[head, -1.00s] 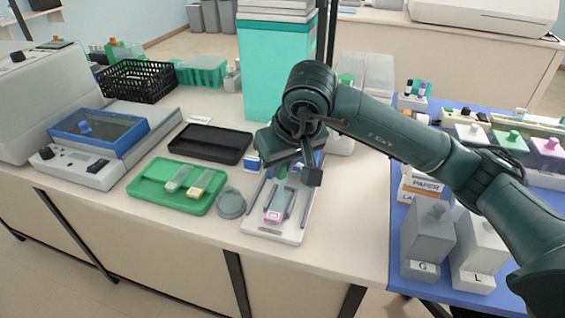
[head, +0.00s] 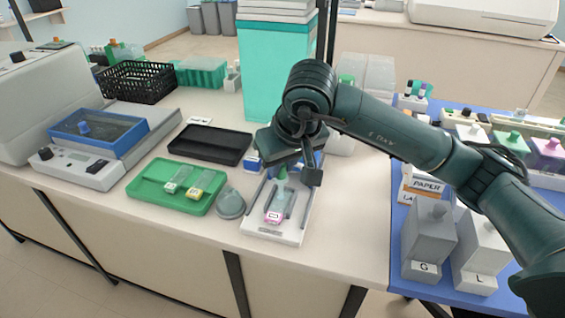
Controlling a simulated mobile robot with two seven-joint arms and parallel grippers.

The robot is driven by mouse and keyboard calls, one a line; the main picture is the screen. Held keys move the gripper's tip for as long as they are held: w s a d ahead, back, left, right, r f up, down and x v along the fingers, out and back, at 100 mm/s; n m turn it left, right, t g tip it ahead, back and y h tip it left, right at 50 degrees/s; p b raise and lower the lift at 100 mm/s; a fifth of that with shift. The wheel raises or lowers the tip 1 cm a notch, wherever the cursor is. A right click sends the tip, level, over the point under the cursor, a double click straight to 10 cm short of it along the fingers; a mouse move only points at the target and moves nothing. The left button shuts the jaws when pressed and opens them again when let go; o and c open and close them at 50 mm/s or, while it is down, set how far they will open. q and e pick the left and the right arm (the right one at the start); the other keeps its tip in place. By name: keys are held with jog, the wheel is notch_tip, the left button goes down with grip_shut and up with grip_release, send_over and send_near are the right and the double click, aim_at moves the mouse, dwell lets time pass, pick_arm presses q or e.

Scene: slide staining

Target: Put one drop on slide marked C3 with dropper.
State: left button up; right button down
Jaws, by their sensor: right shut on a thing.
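My right gripper (head: 297,176) is over the white staining tray (head: 260,230), pointing down and shut on a green dropper (head: 282,174). The dropper hangs over the far part of a slide with a pink label (head: 273,217). The slide lies on the white tray; its label is too small to read. The dropper's tip is hard to make out, and I cannot tell whether it touches the slide. Two more slides, one with a green label (head: 171,187) and one with a yellow label (head: 196,193), lie on the green tray (head: 150,188). My left gripper is not in view.
A grey round lidded dish (head: 230,204) stands between the green and white trays. A black tray (head: 209,144) and a small blue and white box (head: 252,161) lie behind. A tall teal box (head: 272,70) rises behind the gripper. Grey containers (head: 428,232) stand on the blue surface at right.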

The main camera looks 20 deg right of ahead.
jog(key=shift+r+p, duration=1.65)
jog(key=shift+r, duration=1.85)
